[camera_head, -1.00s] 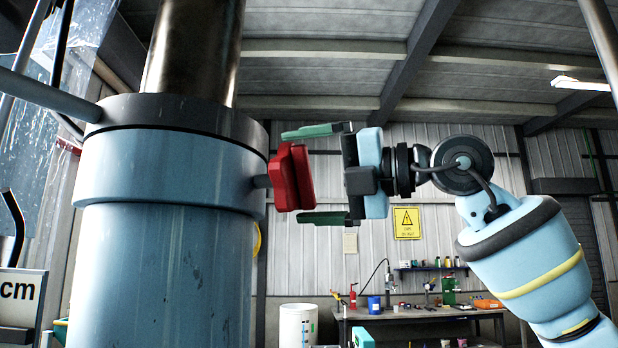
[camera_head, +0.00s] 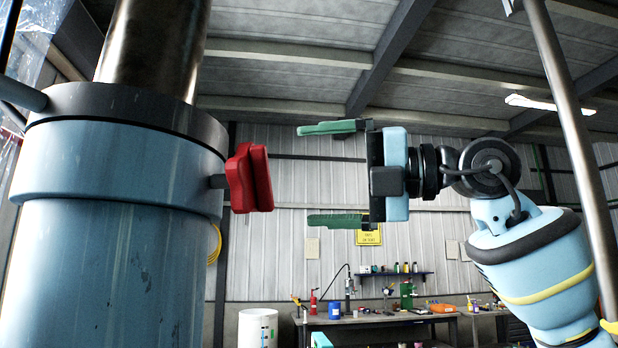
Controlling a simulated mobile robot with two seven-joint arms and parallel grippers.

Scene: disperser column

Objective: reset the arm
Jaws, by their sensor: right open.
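My right gripper (camera_head: 335,173) is open and empty in the middle of the head view. Its two green fingers point left, one above the other with a wide gap. My right arm (camera_head: 535,262) comes in from the lower right. A red knob (camera_head: 250,178) sticks out on a short stem from the right side of the large blue column (camera_head: 110,260). The fingertips are to the right of the knob, apart from it with clear space between. My left gripper is not in view.
A dark collar (camera_head: 130,108) rings the column's top below a shiny metal shaft (camera_head: 155,45). A grey pole (camera_head: 568,130) stands at the right, close to my arm. A workbench (camera_head: 380,318) with tools and a white bin (camera_head: 257,328) stand far behind.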

